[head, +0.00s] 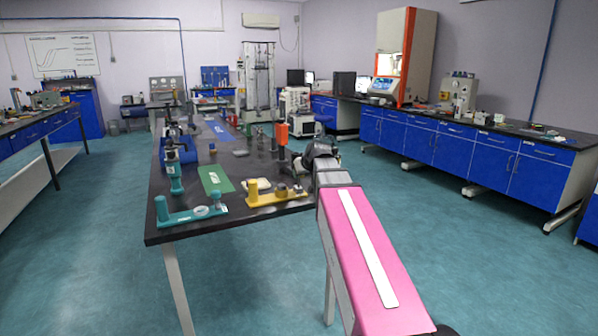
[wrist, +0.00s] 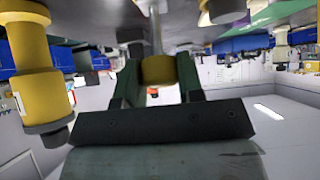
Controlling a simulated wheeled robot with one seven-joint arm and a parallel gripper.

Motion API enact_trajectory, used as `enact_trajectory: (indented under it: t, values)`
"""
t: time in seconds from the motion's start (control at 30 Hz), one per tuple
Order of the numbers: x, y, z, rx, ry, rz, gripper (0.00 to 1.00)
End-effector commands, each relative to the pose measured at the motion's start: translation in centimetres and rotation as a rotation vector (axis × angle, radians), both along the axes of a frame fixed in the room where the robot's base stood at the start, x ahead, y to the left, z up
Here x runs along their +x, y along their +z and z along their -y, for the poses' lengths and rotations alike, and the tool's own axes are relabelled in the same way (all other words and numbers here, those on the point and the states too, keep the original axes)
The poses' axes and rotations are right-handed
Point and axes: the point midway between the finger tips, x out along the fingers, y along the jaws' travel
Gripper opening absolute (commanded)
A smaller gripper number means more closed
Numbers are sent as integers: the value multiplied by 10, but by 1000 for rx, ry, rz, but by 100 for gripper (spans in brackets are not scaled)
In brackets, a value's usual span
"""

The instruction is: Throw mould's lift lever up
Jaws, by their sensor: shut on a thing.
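My gripper (head: 318,158) is over the right side of the black bench, mostly hidden in the head view behind my wrist. In the wrist view its two dark fingers (wrist: 158,82) are shut on a yellow-brown cylindrical piece (wrist: 158,69). A thin grey rod (wrist: 155,28) shows behind or above that piece. I cannot tell for sure that this piece is the lift lever's grip. An upright device with an orange top (head: 281,134) stands just left of my gripper. I cannot make out which device is the mould, nor the lever's angle.
A yellow fixture with a post (head: 253,193) and a teal fixture (head: 176,214) stand at the bench's near end. A large yellow post (wrist: 30,65) fills the wrist view's left side. The floor right of the bench is clear.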

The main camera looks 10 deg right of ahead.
Motion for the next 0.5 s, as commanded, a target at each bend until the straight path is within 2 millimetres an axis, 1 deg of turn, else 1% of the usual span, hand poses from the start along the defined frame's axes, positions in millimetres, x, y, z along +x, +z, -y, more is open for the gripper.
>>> enact_trajectory:
  t: [0.03,0.1,0.3,0.5]
  values:
    - [-7,-4,1,7,0,27,0]
    - [-9,-6,1,18,1,70,0]
    - [-13,-9,3,43,1,160,0]
    - [-14,-10,4,55,1,207,0]
